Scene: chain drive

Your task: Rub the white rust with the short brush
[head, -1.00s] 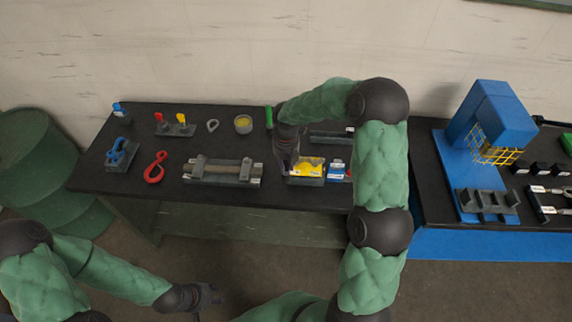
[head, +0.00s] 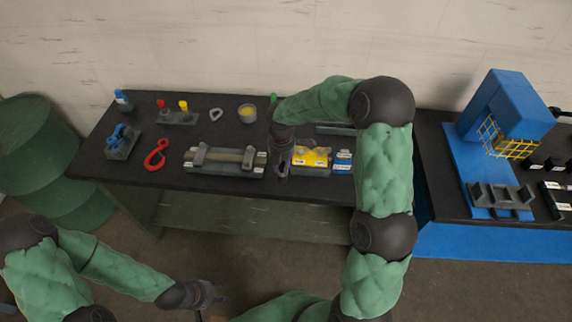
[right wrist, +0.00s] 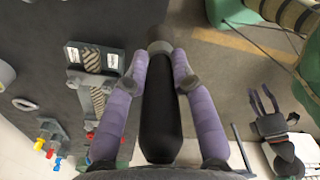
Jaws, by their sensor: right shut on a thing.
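My right gripper (head: 280,172) is at the front of the dark bench, between the long grey fixture (head: 225,161) and the yellow block (head: 311,157). In the right wrist view my right gripper (right wrist: 159,75) is shut on a thick black handle with a grey end, apparently the short brush (right wrist: 160,115). Its bristles cannot be made out. The fixture carries a brownish ridged bar and white labels; it also shows in the right wrist view (right wrist: 92,60), left of the held handle and apart from it. White rust cannot be told clearly. My left gripper (head: 208,293) hangs empty before the bench, fingers apart.
A red hook (head: 156,154), a blue clamp piece (head: 120,140), a yellow-filled cup (head: 247,114) and red and yellow pegs (head: 172,106) stand on the left bench. A blue labelled block (head: 342,161) is right of the yellow one. A blue machine (head: 505,110) stands on the right bench.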

